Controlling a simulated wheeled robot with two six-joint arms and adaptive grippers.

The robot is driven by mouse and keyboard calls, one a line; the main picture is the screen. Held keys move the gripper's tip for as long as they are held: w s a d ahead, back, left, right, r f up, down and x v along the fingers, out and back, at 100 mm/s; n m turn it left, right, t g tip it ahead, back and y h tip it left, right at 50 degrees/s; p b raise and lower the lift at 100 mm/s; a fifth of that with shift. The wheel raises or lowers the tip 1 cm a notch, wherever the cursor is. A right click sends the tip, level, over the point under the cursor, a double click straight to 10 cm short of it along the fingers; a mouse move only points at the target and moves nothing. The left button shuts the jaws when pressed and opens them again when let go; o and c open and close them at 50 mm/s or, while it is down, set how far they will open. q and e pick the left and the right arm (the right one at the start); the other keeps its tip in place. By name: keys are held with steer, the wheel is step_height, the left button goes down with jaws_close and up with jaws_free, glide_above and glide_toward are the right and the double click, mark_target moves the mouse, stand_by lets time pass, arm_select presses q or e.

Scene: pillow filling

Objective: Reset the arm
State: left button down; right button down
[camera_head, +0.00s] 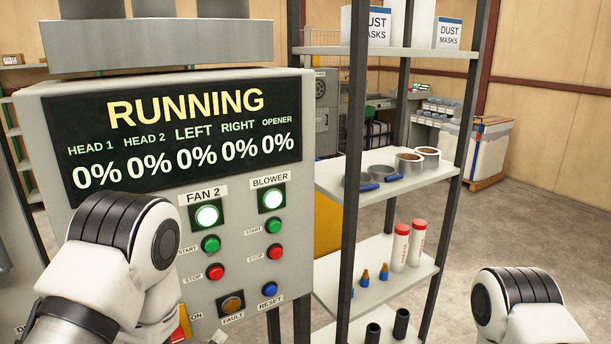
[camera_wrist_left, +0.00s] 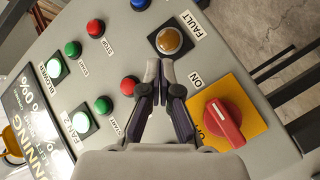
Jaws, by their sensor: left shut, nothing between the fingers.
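My left gripper (camera_wrist_left: 161,75) is shut and empty in the left wrist view, its fingertips in front of the grey control panel (camera_wrist_left: 215,45). The tips appear between the red stop button (camera_wrist_left: 129,85) and the amber FAULT lamp (camera_wrist_left: 169,40); I cannot tell their distance from the panel. A red rotary switch (camera_wrist_left: 223,122) on a yellow plate is beside the fingers. My right arm (camera_head: 525,305) enters at the lower right; its gripper is out of view.
The panel display (camera_head: 185,135) reads RUNNING with every value 0%. The FAN 2 (camera_head: 207,215) and BLOWER (camera_head: 272,199) lamps are lit. A shelf rack (camera_head: 360,180) with tape rolls and tubes stands right of the panel. Open floor (camera_head: 530,225) lies beyond it.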

arm_select(q)
steer(key=s+a+f+g+y+b, duration=0.15)
steer(key=s+f, duration=0.25)
steer(key=f, duration=0.4)
steer(key=s+a+f+g, duration=0.2)
steer(key=s+f+g, duration=0.15)
steer(key=f, duration=0.35)
steer(key=s+a+f+m+g, duration=0.1)
steer(key=s+f+m+g, duration=0.3)
steer(key=s, duration=0.7)
steer(key=s+a+f+m+g, duration=0.1)
steer(key=s+f+m+g, duration=0.3)
steer(key=s, duration=0.7)
step_height(320, 180, down, 3)
steer(key=g, duration=0.2)
steer(key=shift+m+g, duration=0.3)
steer(key=shift+y, duration=0.35)
